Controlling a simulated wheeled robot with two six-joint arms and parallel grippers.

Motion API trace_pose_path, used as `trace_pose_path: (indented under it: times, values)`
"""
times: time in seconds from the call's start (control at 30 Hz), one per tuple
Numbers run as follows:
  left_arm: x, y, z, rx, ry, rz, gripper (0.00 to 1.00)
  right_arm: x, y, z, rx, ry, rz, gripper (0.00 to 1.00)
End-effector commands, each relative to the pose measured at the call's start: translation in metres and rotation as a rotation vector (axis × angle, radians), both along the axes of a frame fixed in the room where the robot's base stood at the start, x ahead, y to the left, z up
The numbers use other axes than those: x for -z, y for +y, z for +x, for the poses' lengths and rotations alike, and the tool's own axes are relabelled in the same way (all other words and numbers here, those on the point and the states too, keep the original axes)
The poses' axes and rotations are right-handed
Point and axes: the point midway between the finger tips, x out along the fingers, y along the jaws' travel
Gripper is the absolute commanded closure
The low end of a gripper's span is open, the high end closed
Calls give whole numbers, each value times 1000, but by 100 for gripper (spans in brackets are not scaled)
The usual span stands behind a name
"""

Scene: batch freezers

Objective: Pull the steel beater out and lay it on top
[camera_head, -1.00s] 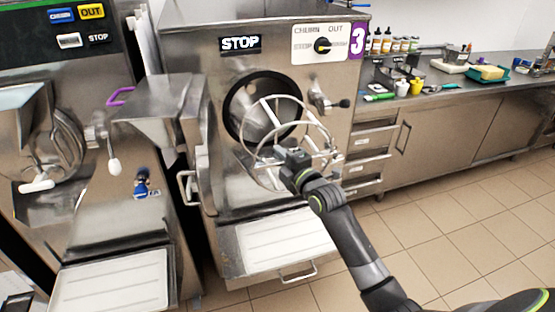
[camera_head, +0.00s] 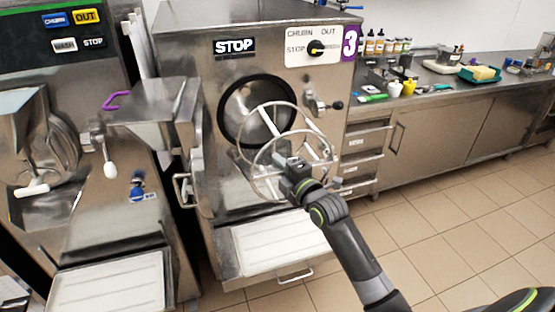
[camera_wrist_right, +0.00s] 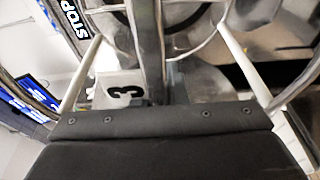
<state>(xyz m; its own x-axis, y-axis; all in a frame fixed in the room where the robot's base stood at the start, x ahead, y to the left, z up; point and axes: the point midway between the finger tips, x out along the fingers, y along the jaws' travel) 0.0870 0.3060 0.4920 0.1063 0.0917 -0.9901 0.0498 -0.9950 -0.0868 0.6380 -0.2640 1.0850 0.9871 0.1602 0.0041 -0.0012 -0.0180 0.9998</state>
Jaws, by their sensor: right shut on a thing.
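The steel beater (camera_head: 268,136), a round wire cage with rings and bars, is in front of the dark round opening (camera_head: 232,112) of the freezer marked 3 (camera_head: 210,62). My right gripper (camera_head: 288,163) is shut on the beater near its front ring. The beater's rings and bars also fill the right wrist view (camera_wrist_right: 232,55), close to the gripper body. Whether its back end is still inside the opening I cannot tell. The top of the freezer (camera_head: 260,12) shows only as a narrow strip at the upper edge. My left gripper is not in view.
The freezer's open door (camera_head: 150,100) stands to the left of the opening. A handle with a black knob (camera_head: 322,104) sticks out at its right. A white tray (camera_head: 275,243) is below. Another freezer (camera_head: 65,190) stands at left, a cluttered counter (camera_head: 440,90) at right.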

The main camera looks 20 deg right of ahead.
Motion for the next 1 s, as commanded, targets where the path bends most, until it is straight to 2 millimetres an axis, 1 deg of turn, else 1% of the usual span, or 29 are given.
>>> trace_pose_path:
  times: [0.33, 1.0]
  values:
    - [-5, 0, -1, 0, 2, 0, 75, -2, 2, -25, 0, -3, -1, 100]
    - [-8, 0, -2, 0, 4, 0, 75, -1, 6, -71, 0, -3, -1, 100]
